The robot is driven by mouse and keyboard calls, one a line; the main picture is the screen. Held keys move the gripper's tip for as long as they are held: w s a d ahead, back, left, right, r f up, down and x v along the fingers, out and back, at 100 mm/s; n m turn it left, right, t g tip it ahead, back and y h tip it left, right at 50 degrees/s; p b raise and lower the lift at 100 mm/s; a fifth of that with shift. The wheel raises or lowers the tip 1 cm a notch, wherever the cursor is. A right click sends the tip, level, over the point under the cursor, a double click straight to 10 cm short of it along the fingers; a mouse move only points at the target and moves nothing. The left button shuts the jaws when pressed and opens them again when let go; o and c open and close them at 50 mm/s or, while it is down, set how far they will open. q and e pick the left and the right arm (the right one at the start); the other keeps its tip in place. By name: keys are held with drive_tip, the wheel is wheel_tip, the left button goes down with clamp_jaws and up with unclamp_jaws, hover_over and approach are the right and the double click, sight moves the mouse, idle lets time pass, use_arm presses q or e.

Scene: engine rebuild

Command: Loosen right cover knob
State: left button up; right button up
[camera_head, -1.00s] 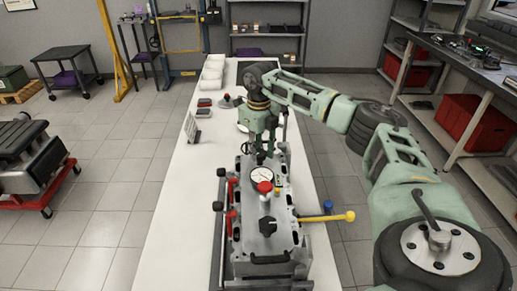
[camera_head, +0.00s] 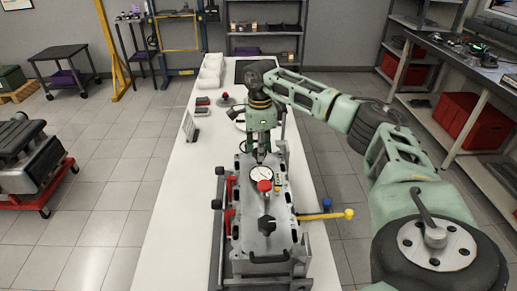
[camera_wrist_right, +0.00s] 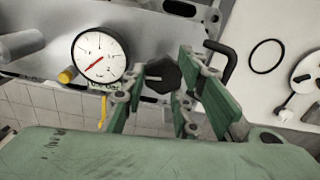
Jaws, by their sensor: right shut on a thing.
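The engine cover (camera_head: 283,215) is a grey metal block on the table, with a black star knob (camera_head: 267,225) and a red knob (camera_head: 264,186) on top. My right gripper (camera_head: 262,155) points down at the cover's far end, just beyond the round white gauge (camera_head: 260,173). In the right wrist view, my right gripper (camera_wrist_right: 157,100) has its green fingers around a dark faceted knob (camera_wrist_right: 162,75) and is shut on it. The gauge (camera_wrist_right: 100,55) is left of the fingers there. In the head view the gripped knob is hidden by the gripper. My left gripper is out of view.
A yellow-ended handle (camera_head: 348,213) juts out right of the cover. Black knobs (camera_head: 220,170) and red parts line its left side. A black loop handle (camera_wrist_right: 221,62) stands close right of the fingers. The white table (camera_head: 165,220) is clear at the left.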

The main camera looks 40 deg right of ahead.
drive_tip(key=n, duration=0.4)
drive_tip(key=shift+s+d+n, duration=0.2)
drive_tip(key=shift+d+n, duration=0.05)
drive_tip(key=shift+n, duration=0.05)
drive_tip(key=n, duration=0.3)
drive_tip(key=shift+d+n, duration=0.2)
drive_tip(key=shift+n, duration=0.1)
drive_tip(key=n, duration=0.4)
drive_tip(key=shift+w+d, duration=0.1)
drive_tip(key=shift+d, duration=0.05)
drive_tip(key=shift+w+n, duration=0.15)
drive_tip(key=shift+n, duration=2.15)
drive_tip(key=o, duration=1)
drive_tip(key=shift+r, duration=0.15)
wheel_tip(320, 180, up, 12)
